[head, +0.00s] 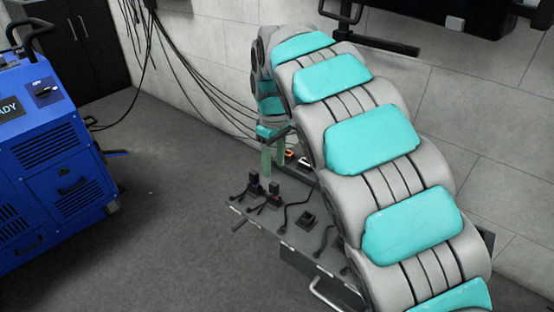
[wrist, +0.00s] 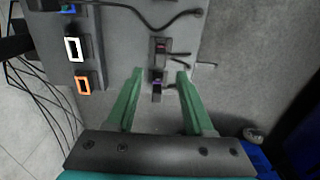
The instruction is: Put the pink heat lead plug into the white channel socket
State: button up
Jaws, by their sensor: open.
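My gripper (wrist: 159,72) is open and empty, with two green fingers spread apart. In the head view my gripper (head: 273,160) hangs above the far end of the grey bench. A dark plug with a pinkish-red band (wrist: 161,47) lies beyond the fingertips in the wrist view. A similar plug with a purple band (wrist: 157,88) shows between the fingers; I cannot tell the height gap. The white-framed channel socket (wrist: 73,49) is at the left of the wrist view, above an orange-framed socket (wrist: 83,84). In the head view the plugs are small and dark.
The grey bench (head: 290,235) carries several cables, a black block (head: 306,219) and a blue-framed socket (wrist: 68,8). My segmented arm fills the right of the head view. A blue cabinet (head: 50,165) stands at the left, with open floor (head: 170,220) between it and the bench.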

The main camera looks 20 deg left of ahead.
aim_at(274, 183)
jog(key=shift+f+b, duration=1.4)
jog(key=shift+f, duration=2.65)
jog(key=shift+c, duration=0.3)
grip_shut()
jog(key=shift+r, duration=0.2)
jog(key=shift+r+p, duration=0.9)
jog(key=shift+r, duration=2.55)
